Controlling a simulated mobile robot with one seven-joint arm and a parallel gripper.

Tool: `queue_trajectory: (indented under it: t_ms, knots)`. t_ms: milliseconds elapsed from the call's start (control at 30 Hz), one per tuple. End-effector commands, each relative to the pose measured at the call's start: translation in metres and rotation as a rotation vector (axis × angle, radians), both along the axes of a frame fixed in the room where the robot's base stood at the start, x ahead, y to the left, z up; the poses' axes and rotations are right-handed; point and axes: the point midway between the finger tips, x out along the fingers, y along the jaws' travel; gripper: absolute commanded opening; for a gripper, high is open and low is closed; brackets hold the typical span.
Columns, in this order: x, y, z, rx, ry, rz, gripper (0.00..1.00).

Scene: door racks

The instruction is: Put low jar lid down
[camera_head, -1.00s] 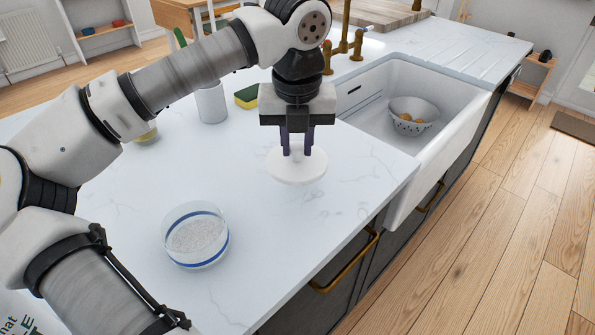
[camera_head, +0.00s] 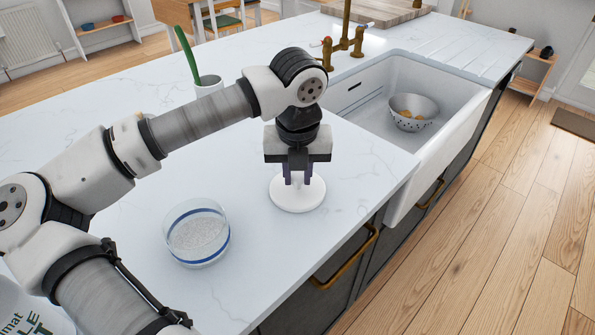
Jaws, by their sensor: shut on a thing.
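The low jar lid (camera_head: 298,199) is a white round disc at the right part of the white counter, near its front edge. My gripper (camera_head: 298,181) points straight down over it, and its dark fingers are shut on the lid's middle. The lid looks level and at or very close to the counter surface; I cannot tell for certain if it touches. The low glass jar (camera_head: 196,233) with a blue band stands open to the left of the lid, with pale grainy contents.
A white sink (camera_head: 432,150) with a colander (camera_head: 413,112) lies to the right, beside a brass tap (camera_head: 345,45). A white cup (camera_head: 208,85) with a green-handled item stands behind my arm. The counter around the lid is clear.

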Motion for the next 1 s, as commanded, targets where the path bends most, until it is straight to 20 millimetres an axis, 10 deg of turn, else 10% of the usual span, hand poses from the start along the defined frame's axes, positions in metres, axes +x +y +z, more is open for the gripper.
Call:
queue_trajectory:
  t_ms: [33, 67, 200, 633, 1000]
  knots:
    - [0.000, 0.000, -0.003, 0.000, 0.000, 0.000, 0.01]
    - [0.000, 0.000, -0.001, 0.000, 0.000, 0.000, 0.27]
    - [0.000, 0.000, -0.001, 0.000, 0.000, 0.000, 0.45]
    - [0.000, 0.000, 0.007, 0.001, -0.002, 0.001, 0.45]
    - [-0.009, 0.000, 0.084, 0.002, -0.003, 0.003, 0.45]
